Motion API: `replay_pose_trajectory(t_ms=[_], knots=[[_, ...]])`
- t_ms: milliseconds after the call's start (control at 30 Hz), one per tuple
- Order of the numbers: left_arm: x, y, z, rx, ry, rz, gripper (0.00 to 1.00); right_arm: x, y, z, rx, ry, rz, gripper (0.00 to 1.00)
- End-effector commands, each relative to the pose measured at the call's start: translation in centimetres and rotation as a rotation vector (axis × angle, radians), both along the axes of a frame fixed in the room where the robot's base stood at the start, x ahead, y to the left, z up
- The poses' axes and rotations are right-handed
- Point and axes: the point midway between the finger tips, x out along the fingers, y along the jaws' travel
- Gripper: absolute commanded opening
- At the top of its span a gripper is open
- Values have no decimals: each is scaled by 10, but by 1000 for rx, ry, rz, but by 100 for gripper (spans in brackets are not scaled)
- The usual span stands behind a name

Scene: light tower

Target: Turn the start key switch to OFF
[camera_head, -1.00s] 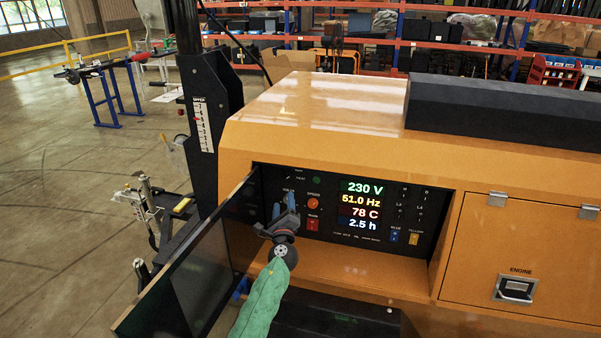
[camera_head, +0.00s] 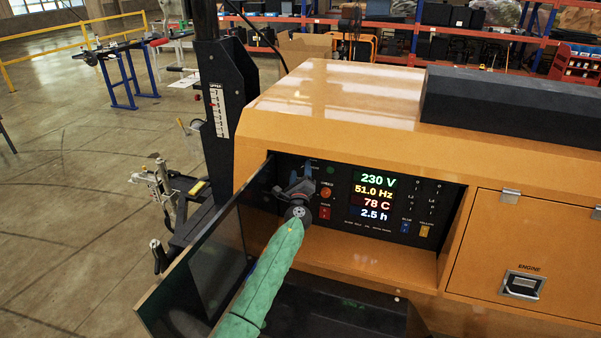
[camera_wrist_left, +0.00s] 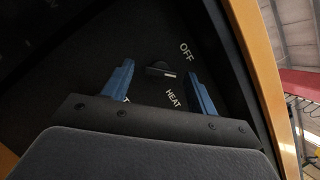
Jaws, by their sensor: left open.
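The start key switch (camera_wrist_left: 160,69) is a small dark knob with a pale mark at one end, on the black control panel (camera_head: 441,226). In the left wrist view the words OFF and HEAT stand on either side of the pale end; I cannot tell exactly which position it points to. My left gripper (camera_head: 298,180) is at the panel's upper left part and hides the switch in the head view. In the wrist view its two blue fingers (camera_wrist_left: 160,76) are open, one on each side of the knob, with visible gaps. My right gripper is not in view.
The panel sits recessed in an orange housing (camera_head: 340,115), with lit readouts (camera_head: 374,196), an orange lamp (camera_head: 326,193) and a red switch (camera_head: 324,213) close right of the gripper. An open dark door (camera_head: 215,255) stands left of my arm.

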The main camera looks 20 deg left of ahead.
Motion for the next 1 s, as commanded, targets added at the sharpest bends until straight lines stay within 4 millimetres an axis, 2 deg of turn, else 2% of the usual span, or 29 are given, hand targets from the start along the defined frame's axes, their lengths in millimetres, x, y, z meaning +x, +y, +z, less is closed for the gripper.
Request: replay_pose_trajectory(t_ms=[100, 133, 333, 367, 667, 1000], knots=[[0, 0, 0, 0, 0, 0, 58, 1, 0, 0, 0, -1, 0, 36], [0, 0, 0, 0, 0, 0, 54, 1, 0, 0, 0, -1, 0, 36], [0, 0, 0, 0, 0, 0, 15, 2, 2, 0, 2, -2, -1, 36], [0, 0, 0, 0, 0, 0, 14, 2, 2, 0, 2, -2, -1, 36], [0, -1, 0, -39, 1, 1, 14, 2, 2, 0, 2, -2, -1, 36], [0, -2, 3, -261, 9, 0, 14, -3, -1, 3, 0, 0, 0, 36]])
